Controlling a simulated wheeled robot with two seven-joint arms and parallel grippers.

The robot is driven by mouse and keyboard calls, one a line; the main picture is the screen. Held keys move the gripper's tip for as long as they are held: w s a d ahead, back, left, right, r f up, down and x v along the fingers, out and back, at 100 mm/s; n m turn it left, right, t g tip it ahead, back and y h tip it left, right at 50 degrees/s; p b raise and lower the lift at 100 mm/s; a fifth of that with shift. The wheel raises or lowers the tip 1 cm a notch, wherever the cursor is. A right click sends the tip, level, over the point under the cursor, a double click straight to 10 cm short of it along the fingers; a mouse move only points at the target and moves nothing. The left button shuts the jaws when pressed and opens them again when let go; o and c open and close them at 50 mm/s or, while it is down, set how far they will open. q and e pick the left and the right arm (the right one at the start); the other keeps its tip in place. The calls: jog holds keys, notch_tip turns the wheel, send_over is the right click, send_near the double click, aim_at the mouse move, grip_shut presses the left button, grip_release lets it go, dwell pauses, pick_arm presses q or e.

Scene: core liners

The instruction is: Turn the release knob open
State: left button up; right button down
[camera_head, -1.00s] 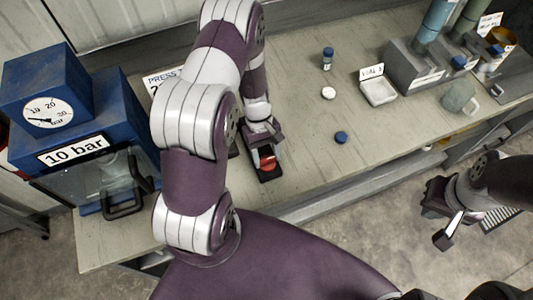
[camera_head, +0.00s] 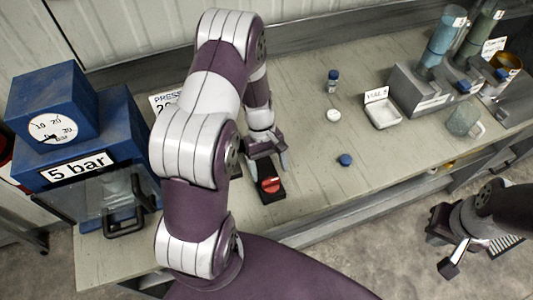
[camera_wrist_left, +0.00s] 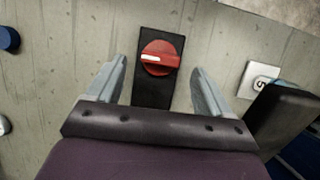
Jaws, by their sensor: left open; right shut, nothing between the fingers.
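The red release knob (camera_head: 271,184) sits on a black base plate (camera_head: 272,196) near the front edge of the bench. In the left wrist view the round red knob (camera_wrist_left: 162,58) carries a white mark pointing left, across the long black plate (camera_wrist_left: 154,94). My left gripper (camera_head: 267,172) is open above the knob, with its two fingers (camera_wrist_left: 160,80) apart on either side of the plate and not touching the knob. My right gripper (camera_head: 447,250) is at the lower right, away from the bench, shut and empty.
The blue press (camera_head: 75,140) at the left has a dial (camera_head: 52,128) and a "5 bar" sign (camera_head: 78,170).

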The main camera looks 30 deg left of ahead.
pick_arm(q)
jog(key=v, duration=0.9)
jog(key=shift+b, duration=0.3)
jog(key=shift+a+r, duration=0.1)
jog(key=shift+r, duration=0.05)
jog(key=s+d+r+m+t+y+b, duration=0.1)
jog(key=s+d+m+t+y+b, duration=0.2)
jog(key=s+d+m, duration=0.4)
jog(key=m+t+b, duration=0.1)
jog(key=m+b, duration=0.1)
jog(key=m, duration=0.1)
jog(key=shift+s, duration=0.4)
jog(key=shift+w, duration=0.1)
